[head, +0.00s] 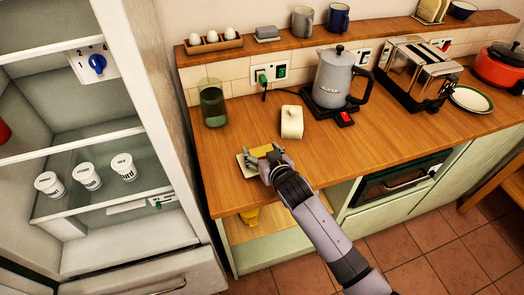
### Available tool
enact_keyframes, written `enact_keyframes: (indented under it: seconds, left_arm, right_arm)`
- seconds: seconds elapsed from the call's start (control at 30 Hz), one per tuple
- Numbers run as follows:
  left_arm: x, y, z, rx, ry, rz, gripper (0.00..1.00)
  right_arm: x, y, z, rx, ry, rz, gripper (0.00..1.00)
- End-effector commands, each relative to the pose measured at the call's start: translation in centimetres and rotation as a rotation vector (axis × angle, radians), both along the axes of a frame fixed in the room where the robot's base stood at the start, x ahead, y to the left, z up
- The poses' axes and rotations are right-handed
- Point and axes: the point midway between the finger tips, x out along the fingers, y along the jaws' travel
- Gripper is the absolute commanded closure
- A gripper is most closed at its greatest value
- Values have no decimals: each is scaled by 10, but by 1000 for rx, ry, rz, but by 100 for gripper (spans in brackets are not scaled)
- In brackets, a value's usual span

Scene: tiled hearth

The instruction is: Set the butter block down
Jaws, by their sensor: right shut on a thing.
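The yellow butter block (261,151) is between the fingers of my right gripper (267,159), near the left front part of the wooden counter. My right gripper is shut on it and hides part of it. A flat pale dish (243,164) lies on the counter under the block and gripper. I cannot tell whether the block touches the dish. A cream, box-shaped cover (292,122) with a small knob stands on the counter just behind and to the right. My left gripper is not in view.
A green glass container (212,104) stands behind at the left. A grey kettle (334,80), a toaster (415,76), a plate (471,99) and a red pot (503,66) line the counter to the right. An open fridge (150,140) borders the left. The front middle counter is clear.

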Motion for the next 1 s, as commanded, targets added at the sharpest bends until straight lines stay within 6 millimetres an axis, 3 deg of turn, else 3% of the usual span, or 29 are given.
enact_keyframes:
  seconds: [0.13, 0.17, 0.43, 0.83, 1.0]
  left_arm:
    - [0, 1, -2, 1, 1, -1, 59]
    - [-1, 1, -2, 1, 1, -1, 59]
    - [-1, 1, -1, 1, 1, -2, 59]
    - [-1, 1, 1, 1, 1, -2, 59]
    - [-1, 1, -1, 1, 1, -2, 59]
  right_arm:
    - [0, 0, -2, 0, -1, 0, 69]
    - [0, 0, -3, 0, -1, 0, 33]
    - [0, 0, -2, 0, 0, 0, 15]
    - [0, 0, 3, 0, -1, 0, 14]
    - [-15, -6, 6, 0, -1, 0, 14]
